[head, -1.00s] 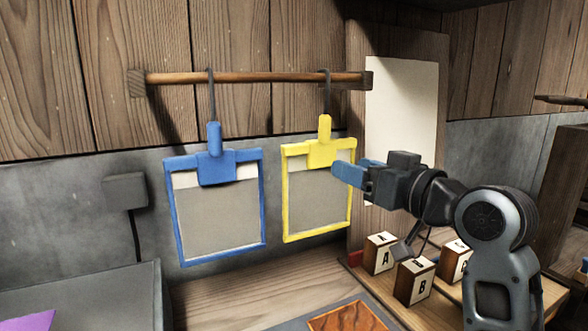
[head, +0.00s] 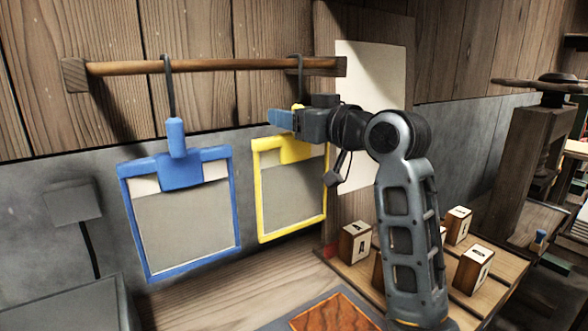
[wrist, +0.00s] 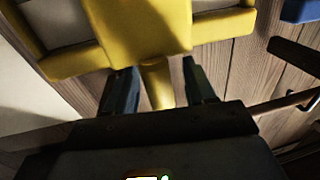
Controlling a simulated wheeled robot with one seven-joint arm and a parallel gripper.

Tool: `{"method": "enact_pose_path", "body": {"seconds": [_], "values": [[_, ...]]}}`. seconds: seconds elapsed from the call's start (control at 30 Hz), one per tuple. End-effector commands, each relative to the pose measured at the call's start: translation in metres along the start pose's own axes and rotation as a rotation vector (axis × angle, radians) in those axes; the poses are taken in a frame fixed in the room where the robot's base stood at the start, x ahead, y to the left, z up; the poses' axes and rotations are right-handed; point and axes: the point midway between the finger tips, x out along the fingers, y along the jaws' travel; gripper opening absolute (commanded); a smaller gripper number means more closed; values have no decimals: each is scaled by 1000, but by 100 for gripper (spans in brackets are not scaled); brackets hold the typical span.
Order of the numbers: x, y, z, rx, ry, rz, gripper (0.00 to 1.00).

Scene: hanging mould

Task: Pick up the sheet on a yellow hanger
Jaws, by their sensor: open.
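The yellow hanger (head: 260,195) hangs by a dark hook from the wooden rod and holds a grey sheet (head: 292,190) in its frame. My gripper (head: 280,120) is at the hanger's upper stem, which it mostly hides in the head view. In the wrist view the yellow hanger (wrist: 140,25) fills the top, and its narrow stem (wrist: 157,85) lies between the two fingers of my gripper (wrist: 158,88). The fingers are open, with a gap visible on each side of the stem.
A blue hanger (head: 178,172) with another sheet hangs to the left on the same rod (head: 210,66). A pale board (head: 375,100) stands behind my arm. Lettered blocks (head: 354,243) stand on a wooden shelf at the lower right. A grey box (head: 72,202) is on the wall at left.

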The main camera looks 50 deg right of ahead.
Motion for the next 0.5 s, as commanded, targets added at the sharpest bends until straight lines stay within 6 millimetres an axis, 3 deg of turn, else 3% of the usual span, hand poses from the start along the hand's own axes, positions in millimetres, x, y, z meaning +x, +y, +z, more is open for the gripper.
{"method": "enact_pose_path", "body": {"seconds": [0.3,0.5], "values": [[6,0,0,0,1,1,54],[6,0,0,0,1,0,35]]}}
